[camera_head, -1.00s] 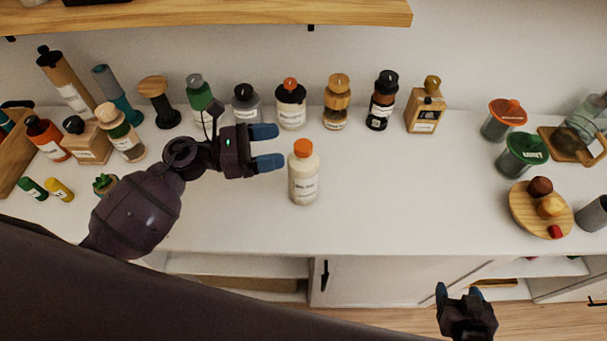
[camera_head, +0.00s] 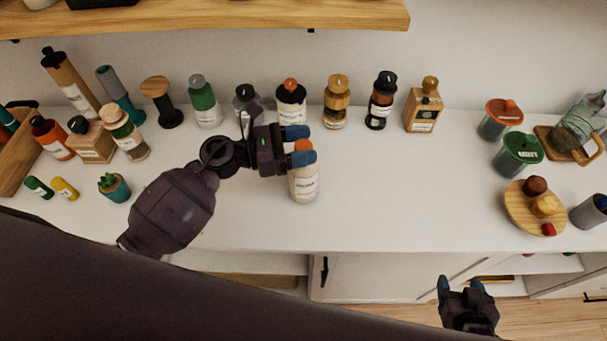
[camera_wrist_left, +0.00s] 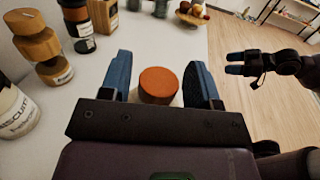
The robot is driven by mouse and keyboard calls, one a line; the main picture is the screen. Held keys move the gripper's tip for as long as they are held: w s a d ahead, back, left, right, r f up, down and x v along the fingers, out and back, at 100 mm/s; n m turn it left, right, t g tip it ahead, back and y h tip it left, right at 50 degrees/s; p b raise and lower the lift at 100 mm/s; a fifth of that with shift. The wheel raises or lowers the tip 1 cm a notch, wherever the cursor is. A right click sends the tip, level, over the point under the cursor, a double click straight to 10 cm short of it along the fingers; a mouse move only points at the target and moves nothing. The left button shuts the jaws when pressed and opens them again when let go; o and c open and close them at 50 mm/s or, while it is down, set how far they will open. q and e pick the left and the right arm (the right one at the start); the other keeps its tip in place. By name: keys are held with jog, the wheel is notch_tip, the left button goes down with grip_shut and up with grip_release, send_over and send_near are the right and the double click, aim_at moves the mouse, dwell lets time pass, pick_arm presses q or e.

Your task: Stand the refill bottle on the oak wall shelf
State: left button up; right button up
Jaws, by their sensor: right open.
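The refill bottle, a cream bottle with an orange cap (camera_head: 304,184), stands upright on the white counter; its small label is hard to read. My left gripper (camera_head: 303,145) is open, with one blue finger on each side of the bottle's top. In the left wrist view the cap (camera_wrist_left: 158,84) sits between the fingers, with a gap visible on both sides. My right gripper (camera_head: 460,285) is open and empty, low in front of the counter; it also shows in the left wrist view (camera_wrist_left: 235,63). The oak wall shelf (camera_head: 230,18) runs along the top left.
A row of bottles and jars stands behind, including an orange-capped jar (camera_head: 291,105) and a wooden-lidded jar (camera_head: 336,103). A small potted plant (camera_head: 114,187) is at left. Lidded cups (camera_head: 518,155) and a round wooden board (camera_head: 520,212) are at right. The counter right of the bottle is clear.

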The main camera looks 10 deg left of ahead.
pick_arm(q)
grip_shut()
jog(key=shift+r, duration=0.1)
